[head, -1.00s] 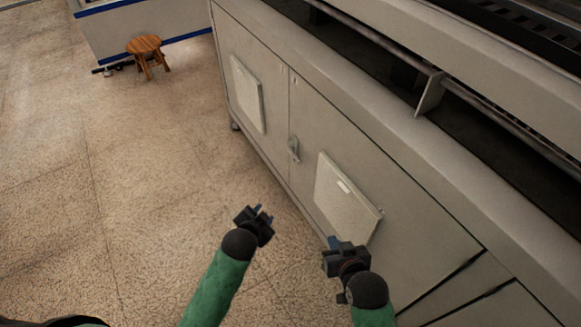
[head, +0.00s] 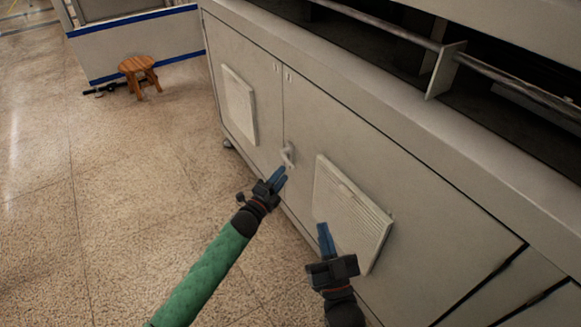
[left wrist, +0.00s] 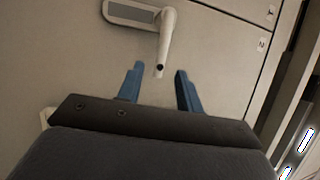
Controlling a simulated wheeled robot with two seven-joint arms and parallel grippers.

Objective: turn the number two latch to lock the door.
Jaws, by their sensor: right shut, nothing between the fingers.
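The latch (head: 288,155) is a small light-grey handle on the cabinet doors, near the seam between them. In the left wrist view the latch handle (left wrist: 167,40) sticks out from a rounded plate, its free end pointing toward my gripper. My left gripper (head: 277,180) is just below and in front of the latch. In its wrist view the blue fingers (left wrist: 159,72) are open, with the handle's end appearing between the fingertips; I cannot tell whether they touch. The label "2" (left wrist: 262,44) is on one door panel. My right gripper (head: 325,238) is shut and empty before the right door.
The grey cabinet has a vent panel on the left door (head: 239,106) and another on the right door (head: 350,215). A rail (head: 400,35) runs along the machine above. A wooden stool (head: 138,70) stands far left.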

